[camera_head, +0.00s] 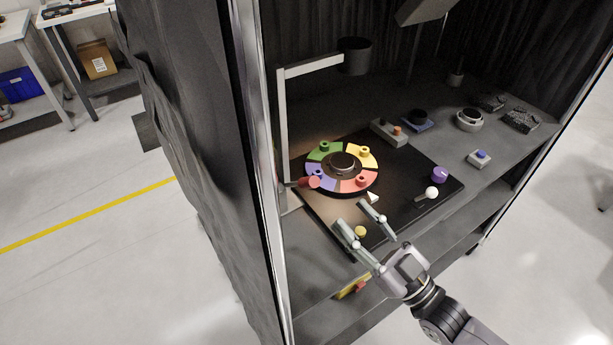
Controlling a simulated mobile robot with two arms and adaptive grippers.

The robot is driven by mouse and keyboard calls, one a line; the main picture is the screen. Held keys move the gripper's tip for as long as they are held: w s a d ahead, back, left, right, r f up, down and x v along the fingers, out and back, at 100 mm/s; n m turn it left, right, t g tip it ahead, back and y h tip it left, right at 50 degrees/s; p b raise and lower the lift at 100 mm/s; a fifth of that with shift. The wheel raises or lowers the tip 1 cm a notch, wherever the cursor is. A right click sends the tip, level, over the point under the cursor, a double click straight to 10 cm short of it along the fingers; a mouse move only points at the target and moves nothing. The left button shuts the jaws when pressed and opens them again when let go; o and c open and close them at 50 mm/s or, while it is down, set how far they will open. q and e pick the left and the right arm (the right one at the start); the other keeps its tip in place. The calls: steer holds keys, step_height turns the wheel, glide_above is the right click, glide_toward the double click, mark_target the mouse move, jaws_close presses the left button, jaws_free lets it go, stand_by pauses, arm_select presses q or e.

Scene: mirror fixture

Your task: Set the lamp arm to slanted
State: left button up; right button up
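The lamp arm appears to be the pale bar (312,67) running from the top of an upright post (282,130) at the cabinet's left side. The bar slopes slightly up to the right in the picture and carries a black cylindrical lamp head (355,57) at its end. My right gripper (350,212) is open, fingers apart, over the front left of the black panel, below and right of the red handle. It touches neither lamp nor post. My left gripper is not in view.
The black panel (405,165) bears a coloured ring dial (357,184), a yellow knob (361,231) seen between my fingers, a white ball knob (432,193) and a purple knob (440,174). Several small devices stand behind. The cabinet's metal front-left edge (263,150) rises left of the post.

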mark_target(308, 182)
steer(key=w+a+p, duration=0.1)
steer(key=w+a, duration=0.1)
steer(key=w+a+p, duration=0.1)
steer(key=w+a, duration=0.2)
steer(key=w+a+r+p, duration=0.1)
steer(key=w+a, duration=0.2)
steer(key=shift+p, duration=0.4)
steer(key=shift+w+a+r, duration=0.1)
steer(key=shift+w+a, duration=0.25)
steer(key=shift+w, duration=0.05)
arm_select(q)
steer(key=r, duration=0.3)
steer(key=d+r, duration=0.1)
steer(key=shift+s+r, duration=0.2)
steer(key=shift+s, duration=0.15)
arm_select(e)
steer(key=shift+c, duration=0.5)
jaws_close()
